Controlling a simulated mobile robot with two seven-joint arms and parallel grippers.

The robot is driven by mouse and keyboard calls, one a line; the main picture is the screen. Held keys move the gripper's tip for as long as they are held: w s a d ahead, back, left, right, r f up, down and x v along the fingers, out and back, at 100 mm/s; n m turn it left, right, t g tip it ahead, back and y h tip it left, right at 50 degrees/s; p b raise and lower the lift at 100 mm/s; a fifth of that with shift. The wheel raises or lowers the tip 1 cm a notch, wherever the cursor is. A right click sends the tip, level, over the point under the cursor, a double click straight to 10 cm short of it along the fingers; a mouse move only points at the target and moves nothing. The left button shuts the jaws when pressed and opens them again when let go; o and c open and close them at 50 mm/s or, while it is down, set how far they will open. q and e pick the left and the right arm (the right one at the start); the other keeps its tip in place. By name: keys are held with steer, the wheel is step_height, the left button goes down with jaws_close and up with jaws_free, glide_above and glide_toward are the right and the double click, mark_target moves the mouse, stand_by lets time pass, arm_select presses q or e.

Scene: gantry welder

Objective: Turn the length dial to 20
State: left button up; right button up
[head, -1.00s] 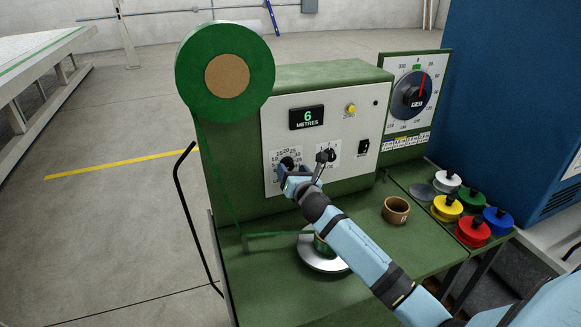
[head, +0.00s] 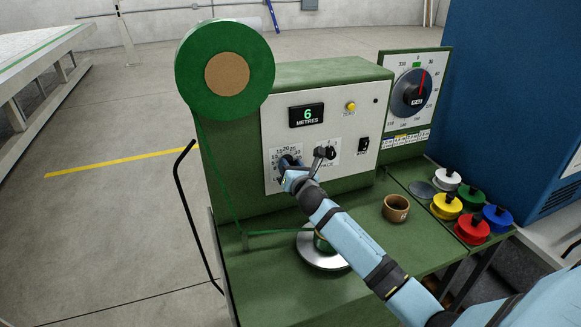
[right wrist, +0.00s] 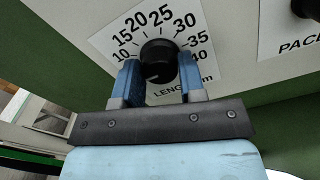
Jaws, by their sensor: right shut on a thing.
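The length dial (right wrist: 158,52) is a round black knob on a white plate marked from 10 to 40 in the right wrist view. My right gripper (right wrist: 157,84) has its two blue fingers on either side of the knob, shut on it. I cannot clearly read which number the knob points to. In the head view my right gripper (head: 289,177) covers much of the length dial (head: 285,161) on the machine's white front panel. My left gripper is not in view.
The green display (head: 307,115) reads 6 metres. A large green roll (head: 224,72) stands at the left. A brown ring (head: 396,208) and several coloured spools (head: 473,229) sit on the green bench.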

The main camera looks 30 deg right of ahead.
steer(key=m, duration=1.7)
steer(key=shift+f, duration=0.1)
steer(key=shift+m, duration=0.4)
steer(key=o, duration=0.9)
